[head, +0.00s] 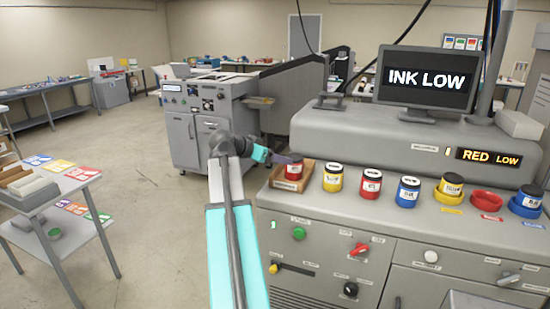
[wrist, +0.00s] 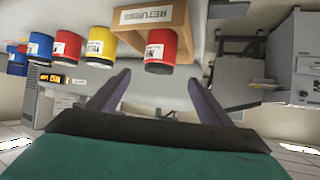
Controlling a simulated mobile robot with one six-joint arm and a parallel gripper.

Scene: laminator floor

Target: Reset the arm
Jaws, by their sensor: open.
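My arm reaches forward from the bottom of the head view, and my gripper (head: 290,158) points right, beside the returns box (head: 277,184). In the wrist view my gripper (wrist: 158,78) is open, with its two fingers spread and nothing between them. A red ink jar (head: 293,171) stands in the box. The jar also shows in the wrist view (wrist: 160,55), just beyond the fingertips. The box's RETURNS label (wrist: 147,15) is readable there, in a picture that is turned upside down.
A yellow jar (head: 333,178), a red jar (head: 371,183) and a blue jar (head: 408,192) stand right of the box on the grey machine. The monitor (head: 424,83) reads INK LOW; a display (head: 489,158) reads RED LOW. A side table (head: 45,195) stands left, beyond open floor.

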